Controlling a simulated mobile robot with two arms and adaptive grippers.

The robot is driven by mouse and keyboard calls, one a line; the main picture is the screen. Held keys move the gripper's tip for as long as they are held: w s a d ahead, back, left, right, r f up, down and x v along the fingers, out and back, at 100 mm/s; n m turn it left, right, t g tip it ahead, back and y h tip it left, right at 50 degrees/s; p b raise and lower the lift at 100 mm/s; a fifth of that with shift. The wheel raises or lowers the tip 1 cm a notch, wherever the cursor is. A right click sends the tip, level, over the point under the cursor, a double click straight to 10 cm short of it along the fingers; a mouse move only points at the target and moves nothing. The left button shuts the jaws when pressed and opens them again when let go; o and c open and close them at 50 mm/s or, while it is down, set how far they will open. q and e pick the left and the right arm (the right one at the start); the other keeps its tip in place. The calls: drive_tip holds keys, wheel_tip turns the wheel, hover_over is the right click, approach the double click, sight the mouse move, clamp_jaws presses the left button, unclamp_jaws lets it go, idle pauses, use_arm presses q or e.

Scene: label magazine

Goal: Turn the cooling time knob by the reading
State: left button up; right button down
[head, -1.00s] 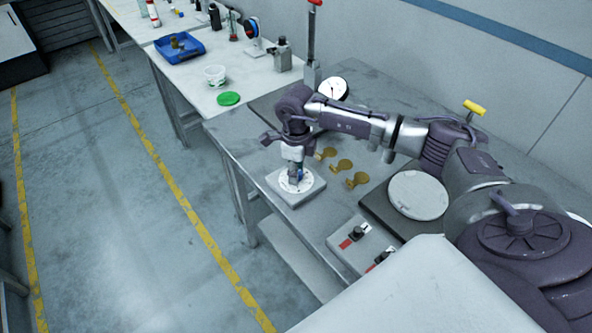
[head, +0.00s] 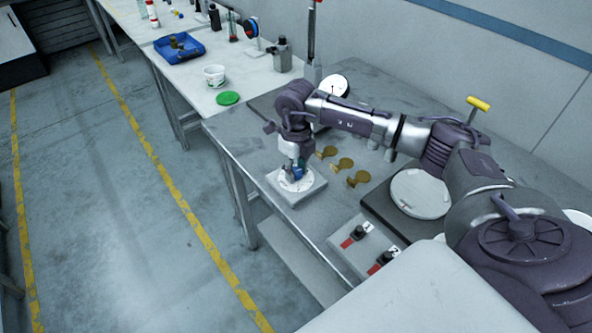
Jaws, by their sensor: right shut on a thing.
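The cooling time knob (head: 299,173) is a small blue knob on a white round dial (head: 284,184), set in a grey square block (head: 313,193) near the bench's front edge. My right gripper (head: 297,170) reaches down from above and is shut on the knob. The fingers hide much of the knob, so its exact setting cannot be read. A white round gauge (head: 333,86) with a needle stands at the back of the bench, partly behind my arm. My left gripper is not in view.
Several brass pieces (head: 341,164) lie right of the dial block. A box with two black knobs (head: 357,232) and red marks sits at the front. A round white plate (head: 420,194) lies on a dark base. A green lid (head: 228,98) and white tub (head: 214,75) stand on the far table.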

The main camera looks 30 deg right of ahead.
sight(296, 170)
drive_tip(key=shift+m, duration=0.3)
drive_tip(key=c, duration=0.8)
unclamp_jaws()
drive_tip(key=shift+o, duration=0.2)
drive_tip(key=shift+r, duration=0.15)
wheel_tip(296, 170, up, 12)
drive_tip(key=shift+f, duration=0.25)
